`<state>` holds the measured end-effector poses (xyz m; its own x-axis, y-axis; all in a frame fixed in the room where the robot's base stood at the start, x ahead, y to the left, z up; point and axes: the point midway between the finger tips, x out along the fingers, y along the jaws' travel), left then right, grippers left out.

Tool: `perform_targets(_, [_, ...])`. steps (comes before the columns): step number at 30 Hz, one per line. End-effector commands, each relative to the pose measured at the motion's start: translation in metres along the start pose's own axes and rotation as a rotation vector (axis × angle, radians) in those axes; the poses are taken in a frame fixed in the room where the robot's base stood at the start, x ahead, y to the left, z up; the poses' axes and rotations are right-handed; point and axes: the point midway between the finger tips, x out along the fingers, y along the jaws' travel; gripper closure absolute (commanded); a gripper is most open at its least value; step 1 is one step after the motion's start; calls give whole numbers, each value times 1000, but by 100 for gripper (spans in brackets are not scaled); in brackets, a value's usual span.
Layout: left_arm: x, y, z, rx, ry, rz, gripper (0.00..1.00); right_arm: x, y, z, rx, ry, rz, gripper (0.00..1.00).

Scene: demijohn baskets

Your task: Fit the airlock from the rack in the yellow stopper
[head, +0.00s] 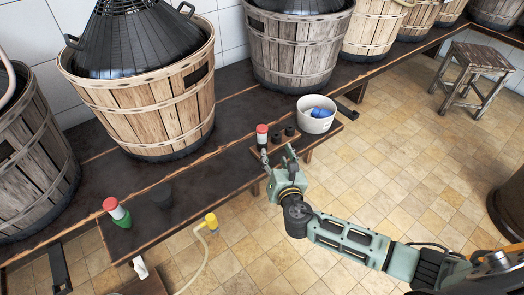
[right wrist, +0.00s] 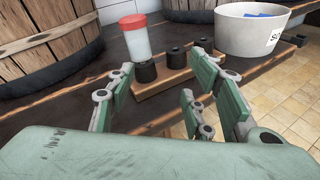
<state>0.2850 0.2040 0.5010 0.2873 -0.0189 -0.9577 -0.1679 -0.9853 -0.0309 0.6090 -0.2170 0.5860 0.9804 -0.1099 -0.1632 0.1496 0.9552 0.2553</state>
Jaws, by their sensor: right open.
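The airlock (head: 262,134), clear with a red cap, stands upright at the left end of the small wooden rack (right wrist: 180,86) on the bench. It also shows in the right wrist view (right wrist: 135,38); its lower end is partly hidden by a dark cup. My right gripper (head: 279,158) is open and empty, just in front of the rack; its fingers (right wrist: 160,92) are spread either side of the rack's front, apart from the airlock. A yellow piece (head: 211,221) with a pale hose shows at the bench's front edge; I cannot tell if it is the stopper. My left gripper is not in view.
Several dark cups (right wrist: 176,58) stand on the rack. A white tub (head: 317,115) with something blue is right behind it. Slatted baskets (head: 145,90) line the back.

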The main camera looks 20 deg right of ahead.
Motion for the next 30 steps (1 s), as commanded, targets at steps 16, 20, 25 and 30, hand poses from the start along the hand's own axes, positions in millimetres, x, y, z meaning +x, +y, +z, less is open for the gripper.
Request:
perform_targets(16, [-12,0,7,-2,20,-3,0,34,31,31,-271,-158,88,52])
perform_targets(20, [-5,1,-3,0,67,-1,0,51,35,29,-269,-158,89,52])
perform_targets(25, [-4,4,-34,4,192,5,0,69,37,31,-269,-156,89,52])
perform_targets(30, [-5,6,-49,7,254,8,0,78,38,32,-268,-154,89,52])
